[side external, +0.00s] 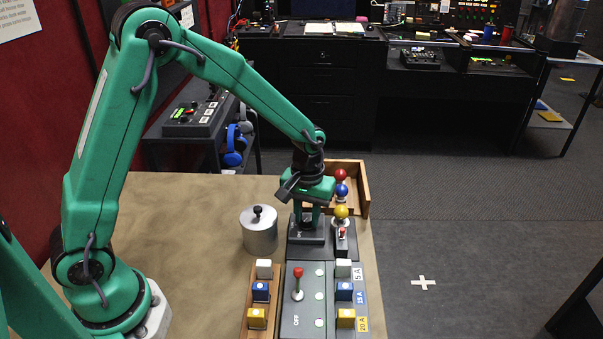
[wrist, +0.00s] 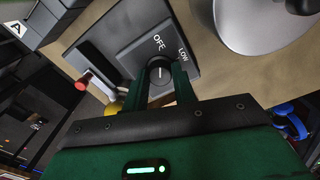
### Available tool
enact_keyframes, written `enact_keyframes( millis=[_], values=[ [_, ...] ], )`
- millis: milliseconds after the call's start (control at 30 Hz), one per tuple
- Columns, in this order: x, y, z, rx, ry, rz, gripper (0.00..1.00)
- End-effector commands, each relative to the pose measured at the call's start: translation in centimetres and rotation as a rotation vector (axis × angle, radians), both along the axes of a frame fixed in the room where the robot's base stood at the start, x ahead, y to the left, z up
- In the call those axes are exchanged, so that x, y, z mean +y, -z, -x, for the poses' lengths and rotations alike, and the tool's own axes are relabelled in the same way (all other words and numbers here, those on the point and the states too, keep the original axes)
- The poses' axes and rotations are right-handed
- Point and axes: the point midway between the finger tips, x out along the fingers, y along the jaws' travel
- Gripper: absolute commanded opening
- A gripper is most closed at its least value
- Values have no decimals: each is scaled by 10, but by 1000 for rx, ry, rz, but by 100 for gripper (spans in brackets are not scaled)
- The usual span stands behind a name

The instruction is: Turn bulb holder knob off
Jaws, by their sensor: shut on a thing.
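The black knob (wrist: 159,72) sits on a dark grey panel (wrist: 137,52) with the labels OFF and LOW beside it. A pale mark shows on the knob; I cannot tell which label it points to. My gripper (wrist: 161,82) is shut on the knob, with one finger on each side. In the side external view my gripper (side external: 307,217) points down over the grey knob block (side external: 306,237) and hides the knob. A yellow ball-shaped bulb (side external: 341,212) stands just right of the block, with a small red-topped switch (side external: 342,233) in front of it.
A metal canister (side external: 259,230) with a black lid knob stands left of the block. A wooden tray (side external: 360,195) and red and blue balls are behind. In front are a lever panel (side external: 298,318) marked OFF and several coloured buttons.

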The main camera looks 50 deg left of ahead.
Motion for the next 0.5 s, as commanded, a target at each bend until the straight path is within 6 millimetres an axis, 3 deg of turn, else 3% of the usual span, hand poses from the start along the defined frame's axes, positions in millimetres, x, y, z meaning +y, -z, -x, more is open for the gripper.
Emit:
enact_keyframes(
  millis=[500],
  values=[
    [0, -1, -1, -3, -47, 1, 4]
  ],
)
